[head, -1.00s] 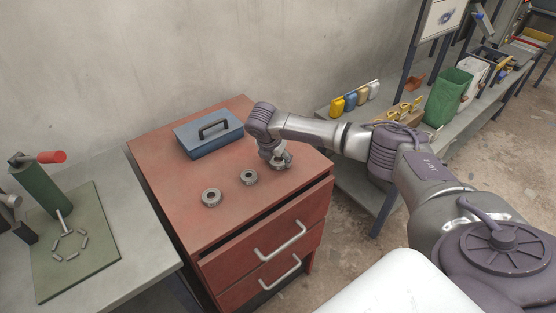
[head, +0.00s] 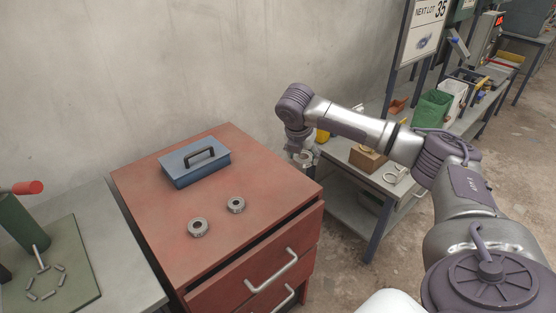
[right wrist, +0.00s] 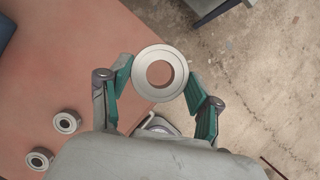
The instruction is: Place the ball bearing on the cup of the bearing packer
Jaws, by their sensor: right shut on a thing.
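My right gripper (head: 302,156) is shut on a ball bearing. The held ball bearing (right wrist: 142,84) is a pale metal ring with a hole, gripped between the green-padded fingers in the right wrist view. The gripper holds it in the air by the red cabinet's right back edge. Two more ball bearings, one nearer (head: 197,228) and one farther (head: 236,205), lie flat on the red cabinet top. I cannot make out a bearing packer or its cup for certain. My left gripper is not in view.
A blue toolbox (head: 195,167) sits at the back of the red cabinet (head: 150,190).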

